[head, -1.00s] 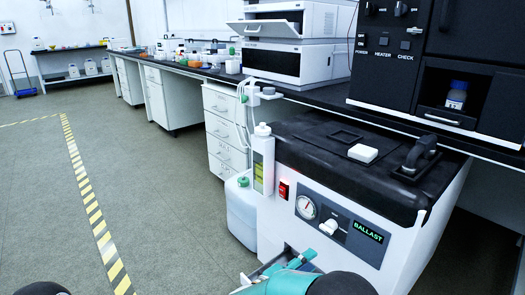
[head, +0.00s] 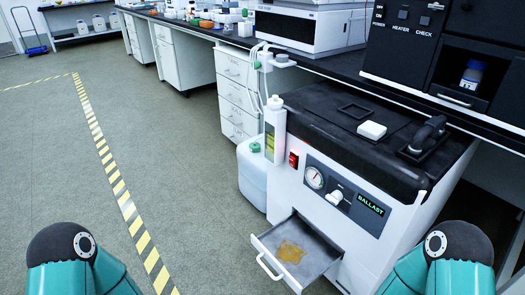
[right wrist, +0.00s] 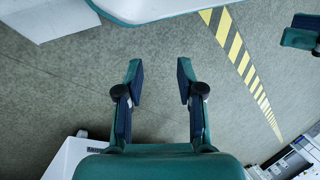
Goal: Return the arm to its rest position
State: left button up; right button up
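My two teal arms show in the head view at the lower left and lower right corners, bent back close to me, with their grippers out of that picture. In the right wrist view my right gripper (right wrist: 160,82) is open and empty, its two fingers apart over bare grey floor. A teal and dark piece at the right edge of that view looks like part of my left gripper, but it is cut off and its state is unclear.
The white pump cabinet (head: 300,205) has an open drawer (head: 318,268) with an amber stain, jutting toward me between my arms. A white jug (head: 252,180) stands beside it. A bench (head: 335,72) runs behind. Floor at left, with a striped line (head: 120,190), is clear.

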notch_tip(320, 180, up, 38)
jog(key=d+p, duration=0.1)
jog(key=p, duration=3.7)
jog(key=shift+w+d+m+t, duration=0.2)
jog(key=shift+m+t, duration=0.1)
jog(key=shift+m, duration=0.1)
